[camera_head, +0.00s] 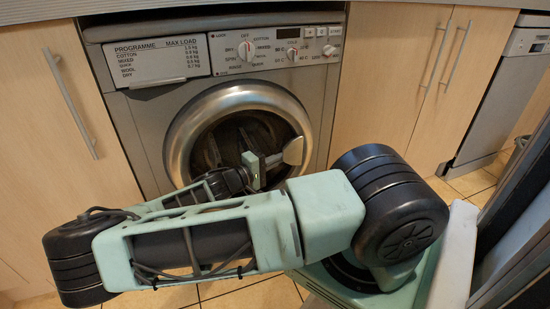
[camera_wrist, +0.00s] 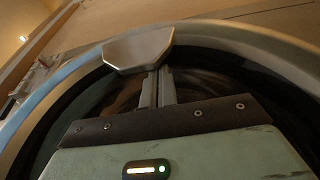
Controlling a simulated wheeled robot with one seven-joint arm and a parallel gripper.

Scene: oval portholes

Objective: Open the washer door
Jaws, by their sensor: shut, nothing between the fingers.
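The washer (camera_head: 260,85) stands under the counter, with a round door (camera_head: 180,150) that has a wide silver ring and dark glass. The door looks closed, lying against the front. Its pale handle (camera_head: 294,150) is on the right side of the ring. In the wrist view the handle (camera_wrist: 138,50) is a grey angular plate on the ring. My gripper (camera_head: 277,158) is in front of the glass, just left of the handle. In the wrist view my gripper (camera_wrist: 158,74) has its fingers together, empty, at the handle's edge. I cannot tell whether they touch it.
Wooden cabinets flank the washer on the left (camera_head: 50,130) and right (camera_head: 400,90), with long bar handles. A grey appliance (camera_head: 500,100) stands farther right. The control panel (camera_head: 280,47) is above the door. Tiled floor (camera_head: 250,292) shows below.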

